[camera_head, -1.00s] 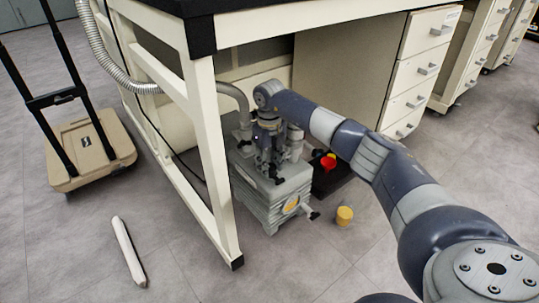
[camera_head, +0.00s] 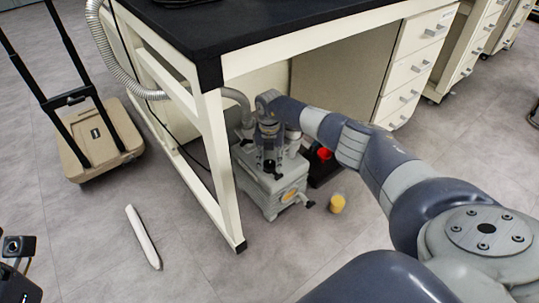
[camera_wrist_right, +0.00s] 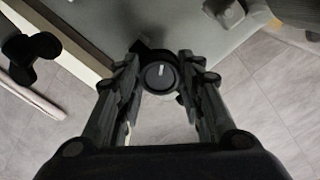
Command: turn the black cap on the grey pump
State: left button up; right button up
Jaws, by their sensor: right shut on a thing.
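The grey pump (camera_head: 270,187) stands on the floor under the bench frame. My right gripper (camera_head: 269,160) points down over its top, and the arm hides part of the pump. In the right wrist view, the black cap (camera_wrist_right: 160,75) is round with a short white mark. It lies between the fingertips of my right gripper (camera_wrist_right: 162,62), which is shut on it. A dark part at the lower left edge of the head view seems to be the end of my left arm; its jaws cannot be made out.
The black bench top (camera_head: 270,25) and its cream leg (camera_head: 222,170) are close to the pump and arm. A corrugated hose (camera_head: 112,62) runs along the bench. A yellow cup (camera_head: 337,203) and a white rod (camera_head: 143,237) lie in open floor. A trolley (camera_head: 90,145) stands left.

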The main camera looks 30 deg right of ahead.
aim_at(270, 163)
jog(key=shift+m+p, duration=0.4)
jog(key=shift+m, duration=0.2)
jog(key=o, duration=1.1)
jog(key=shift+c, duration=0.2)
notch_tip(270, 163, up, 12)
